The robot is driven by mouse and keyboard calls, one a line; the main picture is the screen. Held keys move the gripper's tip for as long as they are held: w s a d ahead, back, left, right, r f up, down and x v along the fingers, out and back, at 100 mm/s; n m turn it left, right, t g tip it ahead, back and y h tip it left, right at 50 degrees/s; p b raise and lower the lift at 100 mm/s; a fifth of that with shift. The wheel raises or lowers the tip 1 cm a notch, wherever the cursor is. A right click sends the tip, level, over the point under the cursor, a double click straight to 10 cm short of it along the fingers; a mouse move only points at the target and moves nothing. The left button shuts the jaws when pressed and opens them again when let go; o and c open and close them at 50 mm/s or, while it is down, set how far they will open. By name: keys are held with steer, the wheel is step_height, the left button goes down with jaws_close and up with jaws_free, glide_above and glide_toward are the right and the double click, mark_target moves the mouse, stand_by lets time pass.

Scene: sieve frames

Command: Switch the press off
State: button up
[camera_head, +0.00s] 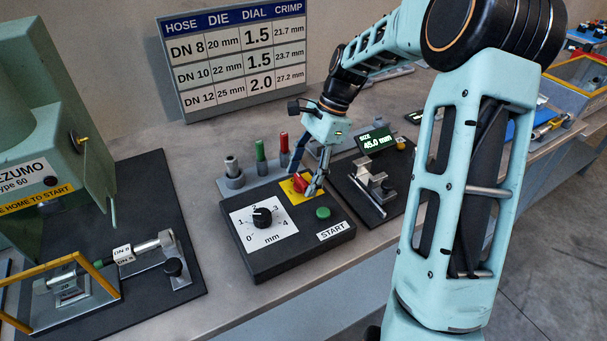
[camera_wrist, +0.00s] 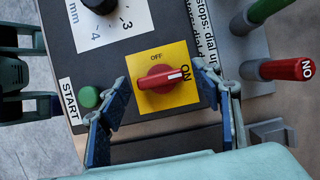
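The red rotary switch knob (camera_wrist: 157,79) sits on a yellow plate (camera_wrist: 160,52) marked OFF and ON on the dark control box (camera_head: 290,252). Its white mark points right, to ON, in the wrist view. The knob shows partly behind my fingers in the head view (camera_head: 299,182). My gripper (camera_wrist: 162,82) is open, with one blue finger on each side of the knob. It holds nothing; I cannot tell whether a fingertip touches the knob. The green press (camera_head: 50,120) stands at the left.
The box also carries a black dial (camera_head: 262,217) and a green START button (camera_head: 323,213). Behind it stand grey, green and red capped posts (camera_head: 284,150). A gauge with a 45.0 mm display (camera_head: 376,140) is at the right. A sizing chart (camera_head: 240,60) leans behind.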

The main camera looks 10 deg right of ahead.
steer(key=c, duration=1.1)
steer(key=shift+o, duration=0.2)
steer(key=shift+r, duration=0.1)
steer(key=n+g+p, duration=0.1)
steer(key=n+p, duration=0.2)
steer(key=n, duration=0.1)
steer(key=shift+w+r+h, duration=0.1)
steer(key=shift+w+h, duration=0.05)
steer(key=shift+h, duration=0.15)
steer(key=n+p, duration=0.1)
steer(key=n, duration=0.1)
steer(key=n+g+h+p, duration=0.1)
steer(key=n, duration=0.1)
steer(key=shift+w+a+n+g, duration=0.1)
steer(key=shift+a+n+g, duration=0.05)
steer(key=shift+n+g, duration=0.15)
steer(key=n+h, duration=0.1)
steer(key=n, duration=0.1)
steer(key=n+h+p, duration=0.1)
steer(key=n, duration=0.1)
steer(key=shift+a+g, duration=0.1)
steer(key=shift+g, duration=0.2)
steer(key=n+h, duration=0.1)
steer(key=n, duration=0.4)
steer(key=shift+a+h, duration=0.1)
steer(key=shift+h, duration=0.3)
steer(key=shift+n, duration=0.3)
